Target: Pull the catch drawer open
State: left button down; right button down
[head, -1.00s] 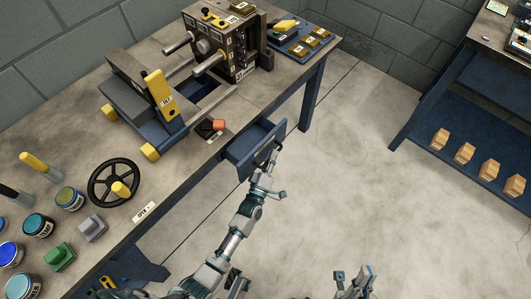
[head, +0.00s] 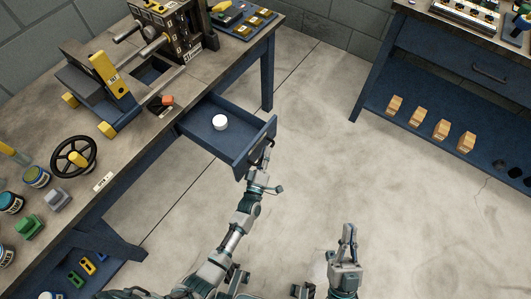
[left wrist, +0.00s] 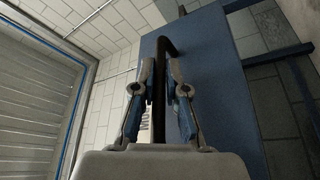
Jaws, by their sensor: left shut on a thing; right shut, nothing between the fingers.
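The blue catch drawer (head: 206,139) sticks far out from under the bench in the head view. A round white object (head: 220,122) lies inside it. My left gripper (head: 262,167) is at the drawer's front panel. In the left wrist view my left gripper (left wrist: 160,90) is shut on the dark bar handle (left wrist: 160,120) of the blue drawer front (left wrist: 215,70). The handle runs between the two fingers. My right gripper (head: 349,238) is shut and empty, above the floor at the lower middle, apart from the drawer.
The bench (head: 130,160) carries a machine (head: 165,30), a black handwheel (head: 74,157) and several pots at the left. A second bench with a closed drawer (head: 450,55) and a shelf of wooden blocks (head: 418,117) stands at the right. The floor between is clear.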

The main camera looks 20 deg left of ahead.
pick_arm(q)
jog(key=shift+s+d+f, duration=0.1)
jog(key=shift+s+f, duration=0.1)
jog(key=shift+f, duration=0.2)
jog(key=shift+d, duration=0.35)
jog(key=c, duration=1.5)
grip_release()
jog(key=shift+a+r, duration=0.1)
jog(key=shift+r, duration=0.05)
jog(key=shift+a, duration=0.1)
jog(key=v, duration=1.2)
